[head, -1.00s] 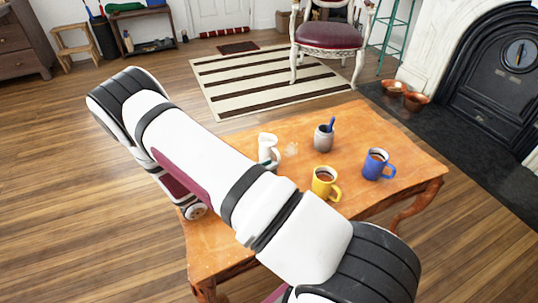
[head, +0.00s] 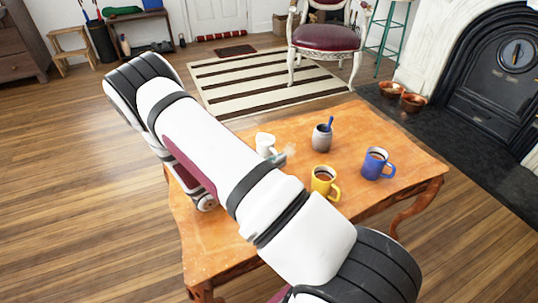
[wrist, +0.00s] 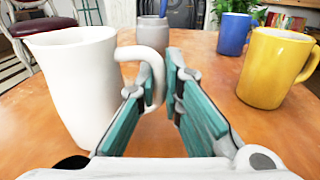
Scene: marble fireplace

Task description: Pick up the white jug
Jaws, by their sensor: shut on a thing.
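The white jug (head: 265,142) stands on the wooden table, partly hidden behind my arm in the head view. In the wrist view the jug (wrist: 75,85) fills the left side, upright, with its handle to the right. My gripper (wrist: 160,68) is shut on the jug's handle, which passes between its teal-padded fingers. In the head view a teal fingertip shows just right of the jug. The jug's base is hidden, so I cannot tell if it touches the table.
A grey pot (head: 322,138) with a blue-handled item stands behind and right of the jug. A yellow mug (head: 323,182) and a blue mug (head: 376,164) stand to the right. The table (head: 415,160) is bare at its far right. A chair (head: 327,37) stands beyond.

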